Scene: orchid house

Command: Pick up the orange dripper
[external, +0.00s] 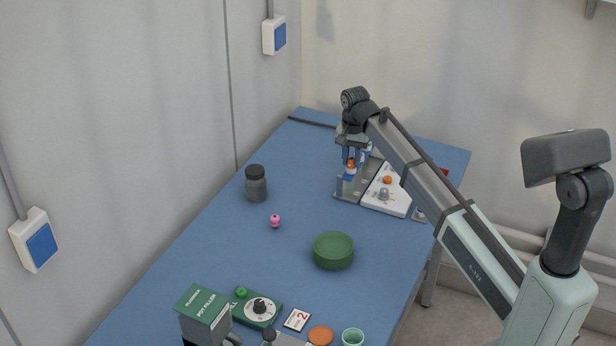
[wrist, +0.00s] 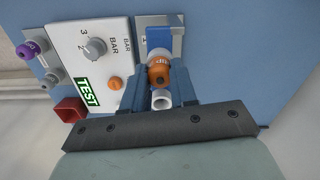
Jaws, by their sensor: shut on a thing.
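The orange dripper (wrist: 159,73) is between the two blue fingers of my gripper (wrist: 167,92) in the wrist view, with a white ring-shaped end below it. In the external view the orange dripper (external: 350,165) shows small beneath my gripper (external: 353,158), at the left part of the grey and white panel. My gripper is shut on it. A blue part lies right by the dripper at the grey bracket; I cannot tell whether they touch.
A dark jar (external: 256,186), pink piece (external: 275,221) and green bowl (external: 333,251) stand on the blue table, with clear room between.

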